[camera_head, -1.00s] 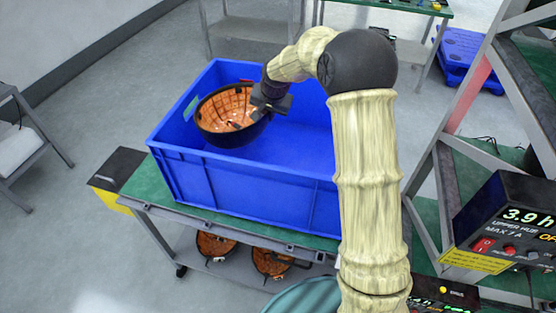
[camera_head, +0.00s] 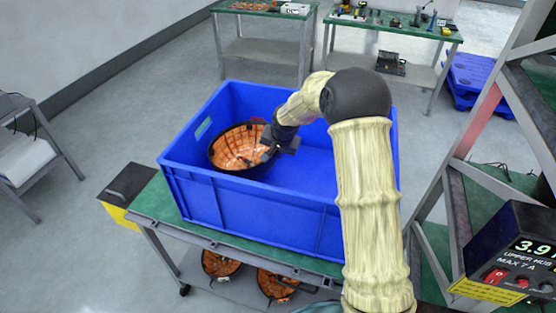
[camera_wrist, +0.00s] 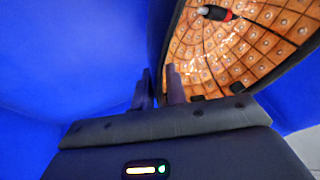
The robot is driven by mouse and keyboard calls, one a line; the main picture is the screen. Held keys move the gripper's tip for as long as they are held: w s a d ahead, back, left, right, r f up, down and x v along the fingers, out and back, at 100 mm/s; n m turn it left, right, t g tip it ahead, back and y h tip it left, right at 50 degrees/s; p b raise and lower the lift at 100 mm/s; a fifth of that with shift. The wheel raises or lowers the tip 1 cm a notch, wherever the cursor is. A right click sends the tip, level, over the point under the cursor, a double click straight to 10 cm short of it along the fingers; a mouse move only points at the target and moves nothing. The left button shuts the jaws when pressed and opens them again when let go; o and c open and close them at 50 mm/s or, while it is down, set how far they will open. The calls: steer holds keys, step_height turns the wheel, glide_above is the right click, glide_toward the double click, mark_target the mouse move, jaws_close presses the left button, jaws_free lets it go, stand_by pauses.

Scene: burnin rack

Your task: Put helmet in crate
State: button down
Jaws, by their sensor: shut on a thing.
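The helmet (camera_head: 240,150) is a dark bowl shape with an orange, studded inside, and its open side faces up. It is inside the blue crate (camera_head: 265,222), at the left part, lower than the crate's far rim. My gripper (camera_head: 268,152) is shut on the helmet's right rim. In the wrist view my gripper (camera_wrist: 158,88) has its two fingers close together at the helmet's edge, and the helmet (camera_wrist: 240,45) fills the upper right. I cannot tell whether the helmet touches the crate floor.
The crate stands on a green-topped cart (camera_head: 150,200) with more orange-lined helmets (camera_head: 275,285) on its lower shelf. The crate's right half is bare. A metal rack with a control box (camera_head: 515,255) stands at the right. Tables with tools (camera_head: 395,22) are behind.

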steer(key=shift+d, duration=0.2)
steer(key=shift+f, duration=1.8)
steer(key=c, duration=1.4)
jaws_free()
steer(key=shift+d+f, duration=0.1)
steer(key=shift+r, duration=0.2)
steer(key=v, duration=1.1)
steer(key=shift+s+r+b, duration=0.3)
steer(key=shift+r, duration=0.05)
